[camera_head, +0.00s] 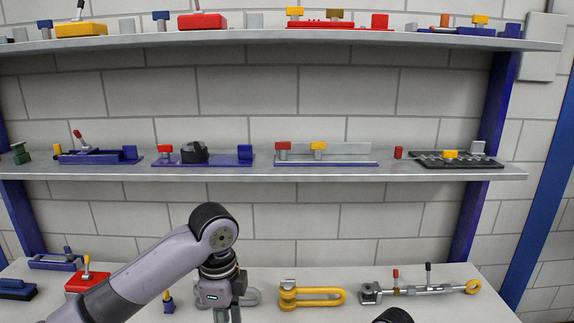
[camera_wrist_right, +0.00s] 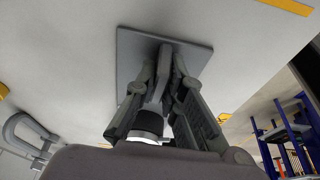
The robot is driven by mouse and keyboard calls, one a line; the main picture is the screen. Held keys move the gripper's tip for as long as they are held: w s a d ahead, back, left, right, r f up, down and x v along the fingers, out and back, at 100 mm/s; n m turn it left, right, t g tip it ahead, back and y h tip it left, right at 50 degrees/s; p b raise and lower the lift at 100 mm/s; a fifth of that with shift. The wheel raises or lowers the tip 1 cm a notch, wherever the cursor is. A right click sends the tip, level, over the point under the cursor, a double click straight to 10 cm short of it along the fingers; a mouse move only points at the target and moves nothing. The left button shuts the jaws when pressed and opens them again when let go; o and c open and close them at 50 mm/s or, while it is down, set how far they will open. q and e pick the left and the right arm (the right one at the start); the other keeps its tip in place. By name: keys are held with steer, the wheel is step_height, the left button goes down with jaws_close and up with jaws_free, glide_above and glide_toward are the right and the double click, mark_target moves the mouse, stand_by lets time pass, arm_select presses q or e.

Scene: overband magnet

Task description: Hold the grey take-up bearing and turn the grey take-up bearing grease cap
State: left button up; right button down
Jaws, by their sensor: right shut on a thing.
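A grey loop-shaped fitting (camera_head: 254,296), which may be the grey take-up bearing, lies on the bench, partly hidden behind my left gripper (camera_head: 229,312). The left gripper points down at its left end; its fingertips run out of the picture, so its opening and any contact cannot be told. In the right wrist view, my right gripper (camera_wrist_right: 174,70) is shut on a narrow grey piece that stands in front of a square grey plate (camera_wrist_right: 135,60). The fingers hide most of this piece, and I cannot tell whether it is the grease cap.
A yellow loop-shaped fitting (camera_head: 318,296) lies to the right of the grey one. A long grey rod assembly (camera_head: 425,289) lies farther right. A red block (camera_head: 87,281) stands at the left. A loaded shelf (camera_head: 300,172) hangs above the bench.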

arm_select(q)
steer(key=shift+r, duration=0.3)
arm_select(e)
steer(key=c, duration=1.6)
jaws_free()
